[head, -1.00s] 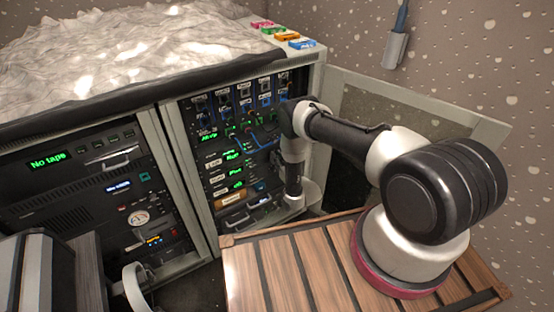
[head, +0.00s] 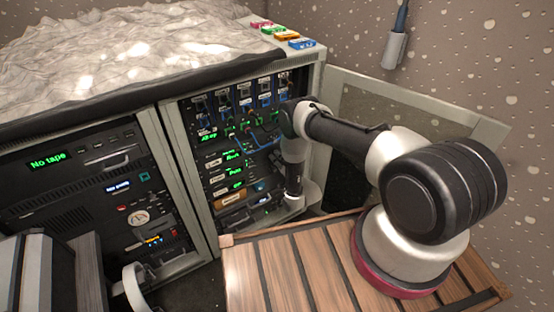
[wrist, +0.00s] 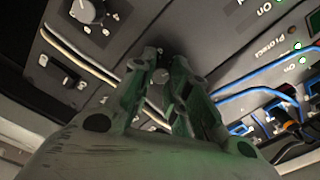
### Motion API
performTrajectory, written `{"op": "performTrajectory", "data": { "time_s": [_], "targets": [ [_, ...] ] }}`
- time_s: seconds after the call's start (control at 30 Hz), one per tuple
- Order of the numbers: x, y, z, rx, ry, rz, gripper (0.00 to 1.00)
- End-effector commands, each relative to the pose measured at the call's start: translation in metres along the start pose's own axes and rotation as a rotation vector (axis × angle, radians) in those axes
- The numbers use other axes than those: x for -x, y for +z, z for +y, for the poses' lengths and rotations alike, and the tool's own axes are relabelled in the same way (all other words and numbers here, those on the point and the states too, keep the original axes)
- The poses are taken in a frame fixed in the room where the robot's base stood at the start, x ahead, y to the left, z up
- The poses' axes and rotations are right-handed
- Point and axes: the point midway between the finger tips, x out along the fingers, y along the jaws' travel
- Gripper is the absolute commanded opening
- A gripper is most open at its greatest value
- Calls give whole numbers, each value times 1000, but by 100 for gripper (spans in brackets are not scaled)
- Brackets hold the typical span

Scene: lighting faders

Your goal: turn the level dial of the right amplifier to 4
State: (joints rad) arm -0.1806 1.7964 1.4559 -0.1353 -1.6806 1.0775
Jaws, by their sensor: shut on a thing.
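In the wrist view my gripper (wrist: 162,72) has its two green-lit fingers closed in on a small grey dial (wrist: 160,76) on the dark panel. The dial's face shows between the fingers; its scale and number cannot be read. I cannot tell from the lettering in view which amplifier it belongs to. In the head view my arm reaches down in front of the right rack (head: 203,195), and the gripper and the dial are hidden behind it.
A larger dial (wrist: 88,10) and a black switch (wrist: 62,72) sit left of my gripper in the wrist view. Blue cables (wrist: 255,95) run close on the right. The left rack (head: 75,205) and an open door (head: 420,105) flank the right rack.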

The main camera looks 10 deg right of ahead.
Motion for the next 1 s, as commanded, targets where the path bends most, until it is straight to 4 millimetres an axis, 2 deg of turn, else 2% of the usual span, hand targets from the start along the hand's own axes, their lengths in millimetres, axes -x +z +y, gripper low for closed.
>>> {"op": "performTrajectory", "data": {
  "time_s": [0.6, 1.0],
  "targets": [
    [0, -2, 2, -554, -1, 5, 0],
    [0, -2, 2, -755, 0, 6, 0]
  ]
}}
